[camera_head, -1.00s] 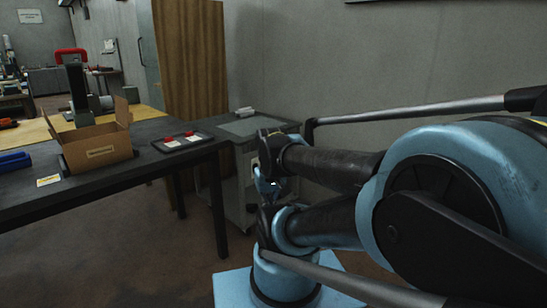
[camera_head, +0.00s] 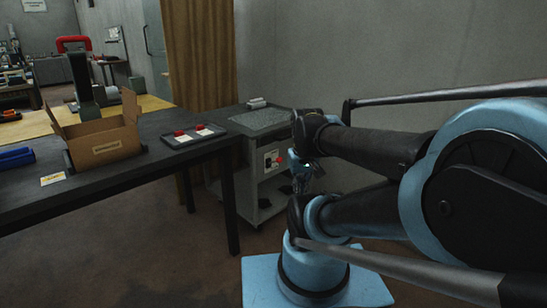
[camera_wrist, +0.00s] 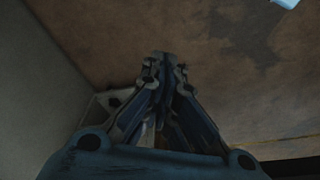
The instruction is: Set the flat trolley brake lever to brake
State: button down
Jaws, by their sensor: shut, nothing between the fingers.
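The grey trolley (camera_head: 258,122) stands beyond the right end of the dark table in the head view. My gripper (camera_head: 301,186) hangs pointing down at the trolley's right front side, partly behind my arm. In the wrist view my gripper (camera_wrist: 162,58) has its fingers together, with nothing held. Whether it touches the trolley is unclear.
The dark table (camera_head: 110,180) holds an open cardboard box (camera_head: 105,145) and a tray (camera_head: 205,136) with red-topped items. A wall (camera_head: 350,60) stands close behind the trolley. Brown floor (camera_head: 180,270) is clear in front. A pale grey piece (camera_wrist: 98,108) lies beside the fingers in the wrist view.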

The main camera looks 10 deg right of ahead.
jog(key=w+r+n+t, duration=0.1)
jog(key=w+r+n, duration=0.2)
jog(key=w, duration=0.9)
jog(key=w+r+n+t, duration=0.1)
jog(key=w+r+n, duration=0.15)
jog(key=w, duration=0.95)
jog(key=w+a+f+n, duration=0.1)
jog(key=w+f, duration=0.1)
jog(key=w, duration=0.6)
jog(key=w+a+f+n+t, duration=0.1)
jog(key=w+a+f+n, duration=0.1)
jog(key=w, duration=0.6)
jog(key=w+a+f+n+t+h, duration=0.1)
jog(key=w+a+f+n, duration=0.1)
jog(key=w, duration=0.5)
jog(key=shift+x, duration=0.9)
jog(key=shift+s+a+f, duration=0.1)
send_over(275, 161)
jog(key=s+a, duration=0.1)
notch_tip(275, 161, down, 11)
